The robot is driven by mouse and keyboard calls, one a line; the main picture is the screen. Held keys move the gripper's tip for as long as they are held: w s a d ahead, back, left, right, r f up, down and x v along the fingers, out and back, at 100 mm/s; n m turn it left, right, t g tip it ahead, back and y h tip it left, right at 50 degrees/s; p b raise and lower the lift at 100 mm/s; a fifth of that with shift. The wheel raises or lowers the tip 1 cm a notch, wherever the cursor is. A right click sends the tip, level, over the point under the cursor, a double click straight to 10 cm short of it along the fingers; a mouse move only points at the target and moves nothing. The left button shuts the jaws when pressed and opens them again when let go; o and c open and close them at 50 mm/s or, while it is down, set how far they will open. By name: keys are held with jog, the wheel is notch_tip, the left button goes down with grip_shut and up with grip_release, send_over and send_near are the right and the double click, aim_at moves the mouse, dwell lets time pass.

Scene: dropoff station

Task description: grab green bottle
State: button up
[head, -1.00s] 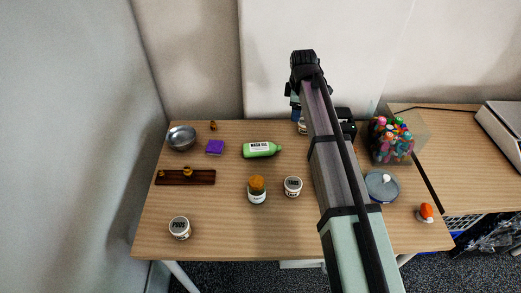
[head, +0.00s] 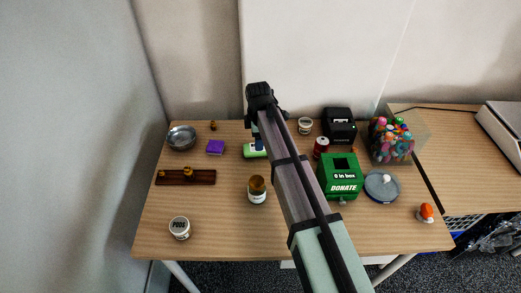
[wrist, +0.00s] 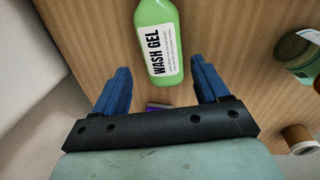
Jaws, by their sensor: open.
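The green bottle (head: 249,151) lies on its side on the wooden table, with a white label reading WASH GEL. My arm hides its right part in the head view. In the wrist view the bottle (wrist: 172,24) lies beyond my gripper, its label end nearest, at the opening between the fingertips. My gripper (wrist: 159,66) has blue fingers spread apart, with nothing held. In the head view my gripper (head: 257,140) is over the bottle, mostly hidden by my own wrist. I cannot tell its exact height above the bottle.
A purple block (head: 215,147) lies left of the bottle, with a metal bowl (head: 182,137) behind it. A green donate box (head: 341,177) and red can (head: 321,146) stand to the right.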

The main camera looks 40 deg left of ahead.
aim_at(249, 151)
jog(key=shift+w+f, duration=0.2)
jog(key=shift+f, duration=1.45)
jog(key=shift+w+f, duration=0.15)
jog(key=shift+f, duration=1.5)
jog(key=c, duration=0.6)
